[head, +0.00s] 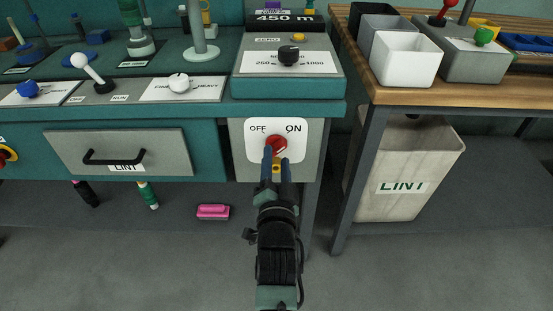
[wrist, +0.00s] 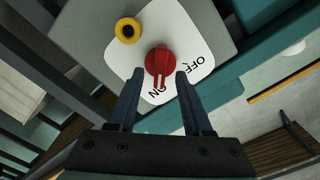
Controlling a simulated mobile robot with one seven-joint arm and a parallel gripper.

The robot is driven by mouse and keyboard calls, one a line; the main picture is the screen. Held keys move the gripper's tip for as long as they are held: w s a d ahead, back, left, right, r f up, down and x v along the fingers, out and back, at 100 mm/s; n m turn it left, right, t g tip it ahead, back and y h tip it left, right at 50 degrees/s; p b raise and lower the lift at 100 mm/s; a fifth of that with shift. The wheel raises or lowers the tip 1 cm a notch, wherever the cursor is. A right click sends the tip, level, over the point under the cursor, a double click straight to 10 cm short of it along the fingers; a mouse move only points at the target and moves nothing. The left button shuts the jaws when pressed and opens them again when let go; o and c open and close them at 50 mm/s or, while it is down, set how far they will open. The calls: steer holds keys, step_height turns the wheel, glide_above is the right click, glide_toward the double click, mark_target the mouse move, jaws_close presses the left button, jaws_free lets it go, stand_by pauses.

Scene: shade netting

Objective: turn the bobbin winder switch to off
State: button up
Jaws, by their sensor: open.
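The bobbin winder switch is a round red knob (head: 279,142) on a white plate (head: 299,152), on the front of a grey box. The plate reads OFF at upper left and ON at upper right. In the wrist view the knob (wrist: 158,60) has a pale pointer line towards the ON word. My gripper (head: 276,158) is open just in front of the knob and partly covers it in the head view. In the wrist view my gripper's fingertips (wrist: 159,73) are on either side of the knob's lower part. I cannot tell whether they touch it.
A yellow-ringed button (wrist: 127,30) sits beside the plate. Above is a metre dial (head: 288,55). A lint drawer (head: 160,140) is left, a lint bin (head: 410,170) right under a wooden bench (head: 400,97). A pink block (head: 213,212) lies below.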

steer(key=shift+w+b, duration=0.3)
steer(key=shift+w, duration=0.85)
steer(key=shift+c, duration=0.2)
jaws_close()
